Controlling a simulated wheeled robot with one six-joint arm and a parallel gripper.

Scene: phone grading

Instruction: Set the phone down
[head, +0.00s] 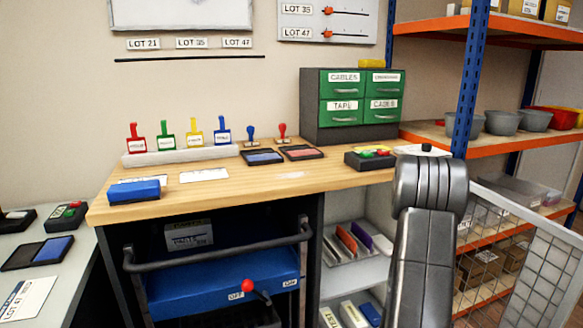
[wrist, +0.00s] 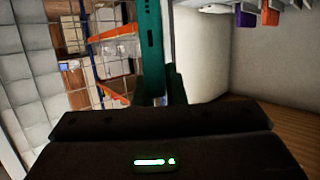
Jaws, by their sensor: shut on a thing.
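In the wrist view a thin teal phone (wrist: 151,45) stands up edge-on from between the dark fingers of my gripper (wrist: 158,88). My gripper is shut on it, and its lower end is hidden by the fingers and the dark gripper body. In the head view my arm rises at the right front of the wooden workbench (head: 290,183), and neither the gripper nor the phone can be made out there.
On the bench are a blue box (head: 134,190), a white card (head: 204,174), a rack of coloured tags (head: 180,156), two ink pads, stamps and green drawers (head: 360,98). A wire mesh panel (head: 530,245) and orange shelves stand right. The bench's front middle is clear.

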